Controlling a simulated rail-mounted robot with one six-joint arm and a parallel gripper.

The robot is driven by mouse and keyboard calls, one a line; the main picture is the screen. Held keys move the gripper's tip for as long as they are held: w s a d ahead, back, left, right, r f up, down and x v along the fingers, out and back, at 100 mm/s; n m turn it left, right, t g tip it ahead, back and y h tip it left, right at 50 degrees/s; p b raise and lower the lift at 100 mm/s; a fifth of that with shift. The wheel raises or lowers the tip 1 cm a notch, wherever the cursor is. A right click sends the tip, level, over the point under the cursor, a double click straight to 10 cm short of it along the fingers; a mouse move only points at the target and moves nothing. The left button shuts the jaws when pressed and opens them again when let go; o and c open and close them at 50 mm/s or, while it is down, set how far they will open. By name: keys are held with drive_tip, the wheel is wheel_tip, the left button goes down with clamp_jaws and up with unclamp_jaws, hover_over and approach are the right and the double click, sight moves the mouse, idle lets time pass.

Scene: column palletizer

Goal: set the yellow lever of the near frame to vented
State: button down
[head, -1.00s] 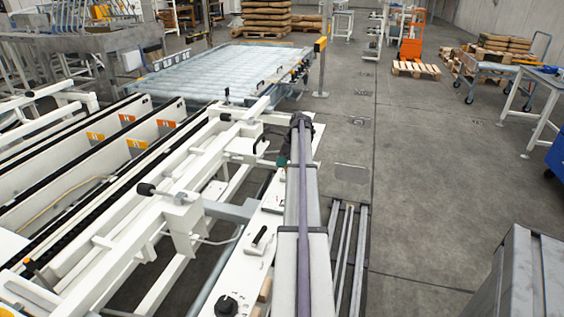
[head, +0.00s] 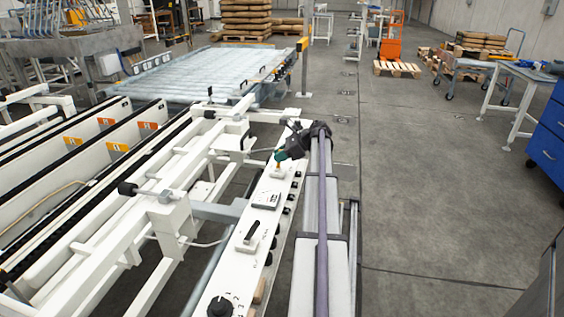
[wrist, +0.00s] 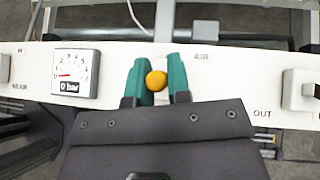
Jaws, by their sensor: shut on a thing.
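The yellow lever shows its round orange-yellow knob (wrist: 156,81) in the wrist view, in front of the white panel (wrist: 220,70). The two green fingertips of my gripper (wrist: 157,84) are on either side of the knob, shut on it. My dark gripper body hides the lower panel. In the head view my gripper (head: 281,156) is at the far end of the long white panel, with the lever (head: 278,167) small under it. A gauge (wrist: 75,73) marked "bar" is left of the lever, its needle near zero.
A white switch block (wrist: 300,90) beside the word OUT is right of the lever. In the head view a black handle (head: 251,235) and a round black knob (head: 220,306) sit nearer on the panel. White machine frames (head: 165,215) stand left; open floor (head: 425,190) lies right.

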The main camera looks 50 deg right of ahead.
drive_tip(key=t+b, duration=0.1)
drive_tip(key=s+f+t+y+b, duration=0.1)
drive_tip(key=b, duration=0.1)
drive_tip(key=shift+s+d, duration=0.15)
drive_tip(key=shift+d, duration=0.15)
drive_tip(key=shift+s+r+t+y+b, duration=0.15)
drive_tip(key=shift+t+y+b, duration=0.25)
drive_tip(key=shift+b, duration=0.25)
drive_tip(key=c, duration=1.1)
unclamp_jaws()
drive_tip(key=shift+d, duration=0.1)
drive_tip(key=shift+s+d+r, duration=0.1)
drive_tip(key=shift+r, duration=0.05)
